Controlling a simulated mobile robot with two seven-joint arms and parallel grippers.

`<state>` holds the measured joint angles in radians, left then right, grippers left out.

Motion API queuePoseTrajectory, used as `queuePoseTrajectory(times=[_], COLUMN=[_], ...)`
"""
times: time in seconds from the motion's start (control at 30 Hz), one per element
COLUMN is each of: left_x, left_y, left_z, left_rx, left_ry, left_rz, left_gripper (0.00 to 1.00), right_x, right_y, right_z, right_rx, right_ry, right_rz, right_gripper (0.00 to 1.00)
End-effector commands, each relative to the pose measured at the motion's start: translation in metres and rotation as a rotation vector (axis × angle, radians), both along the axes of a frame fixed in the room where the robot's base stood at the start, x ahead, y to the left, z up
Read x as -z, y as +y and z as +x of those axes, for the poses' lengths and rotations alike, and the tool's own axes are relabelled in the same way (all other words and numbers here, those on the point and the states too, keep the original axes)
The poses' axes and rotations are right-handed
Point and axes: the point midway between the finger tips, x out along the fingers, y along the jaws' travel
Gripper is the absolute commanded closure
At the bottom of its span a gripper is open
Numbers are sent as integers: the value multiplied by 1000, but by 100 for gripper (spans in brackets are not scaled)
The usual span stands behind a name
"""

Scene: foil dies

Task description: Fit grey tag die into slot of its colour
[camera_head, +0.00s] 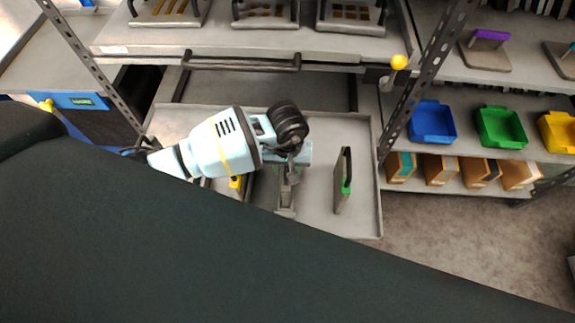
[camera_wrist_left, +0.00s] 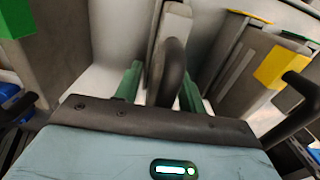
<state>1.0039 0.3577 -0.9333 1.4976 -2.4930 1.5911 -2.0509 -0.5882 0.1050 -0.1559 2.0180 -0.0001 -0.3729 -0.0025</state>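The grey tag die (camera_head: 286,198) stands in the pulled-out tray (camera_head: 370,220), partly covered from above by my left wrist. In the left wrist view its pale grey top (camera_wrist_left: 176,10) and dark looped handle (camera_wrist_left: 171,68) show between the fingers. My left gripper (camera_head: 289,165) reaches down over this die. In the left wrist view the green fingers of my left gripper (camera_wrist_left: 160,88) stand on either side of the handle, with a gap visible on the left side. A grey slot cannot be made out. My right gripper is not in view.
A green tag die (camera_head: 343,183) stands to the right in the tray, and a yellow tag die (camera_head: 236,184) is to the left, partly hidden. A shelf with flat plates (camera_head: 265,10) overhangs the tray's back. A perforated post (camera_head: 430,70) rises at the right.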

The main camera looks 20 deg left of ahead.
Motion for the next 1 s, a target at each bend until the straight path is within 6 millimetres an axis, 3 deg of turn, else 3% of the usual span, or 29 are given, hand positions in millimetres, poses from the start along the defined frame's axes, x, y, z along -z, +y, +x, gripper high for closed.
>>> queuePoseTrajectory(times=[0.37, 0.8, 1.0], left_x=[-8, -88, -114], left_y=[0, 0, 0], left_z=[1, 2, 0], left_rx=[-1, 0, -1], left_ry=[-3, -5, -1], left_rz=[-1, -1, 0], left_gripper=[60, 60, 60], right_x=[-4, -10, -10], right_y=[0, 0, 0], right_z=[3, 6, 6], right_rx=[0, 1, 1], right_ry=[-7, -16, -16], right_rz=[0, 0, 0], right_gripper=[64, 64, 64])
